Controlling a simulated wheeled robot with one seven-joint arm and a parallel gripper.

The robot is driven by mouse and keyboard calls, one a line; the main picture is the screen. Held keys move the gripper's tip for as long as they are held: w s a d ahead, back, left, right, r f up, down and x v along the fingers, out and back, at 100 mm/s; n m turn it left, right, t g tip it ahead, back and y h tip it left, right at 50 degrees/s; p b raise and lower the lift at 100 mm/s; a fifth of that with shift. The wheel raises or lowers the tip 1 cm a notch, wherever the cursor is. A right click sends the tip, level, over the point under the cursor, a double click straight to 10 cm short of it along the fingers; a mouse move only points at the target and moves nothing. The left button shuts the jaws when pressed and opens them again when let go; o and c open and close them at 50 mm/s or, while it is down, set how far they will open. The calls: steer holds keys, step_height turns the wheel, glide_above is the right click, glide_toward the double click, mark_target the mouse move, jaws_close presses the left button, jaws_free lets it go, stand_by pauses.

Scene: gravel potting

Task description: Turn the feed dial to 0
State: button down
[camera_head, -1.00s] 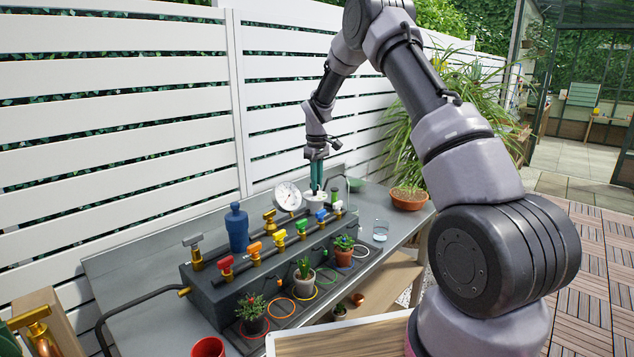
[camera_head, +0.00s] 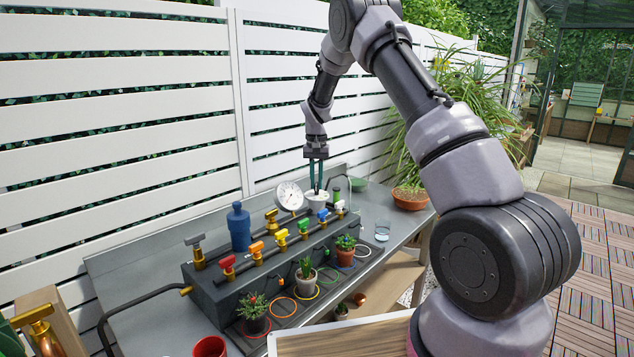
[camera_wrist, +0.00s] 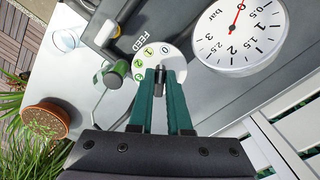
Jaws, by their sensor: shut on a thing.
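The feed dial (camera_wrist: 176,62) is a white round plate marked FEED, with a 0 near its top and green-ringed 1 and 2 to the left in the wrist view. A further green mark sits partly behind a finger. The dial's small dark knob (camera_wrist: 160,79) is between my fingertips. My gripper (camera_wrist: 161,88) has green fingers shut on that knob. In the head view my gripper (camera_head: 316,188) points straight down onto the white dial (camera_head: 316,198) at the bench's far end. The fingers hide part of the knob, so its exact setting is hard to tell.
A pressure gauge (camera_wrist: 238,35) stands close beside the dial. A manifold with several coloured valves (camera_head: 282,238) and a blue bottle (camera_head: 238,228) are nearer. Small potted plants (camera_head: 306,272) line its front.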

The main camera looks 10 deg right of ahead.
mark_target(316, 184)
steer(key=shift+m, duration=0.7)
steer(key=c, duration=0.9)
jaws_free()
steer(key=shift+o, duration=0.2)
step_height(316, 184, up, 11)
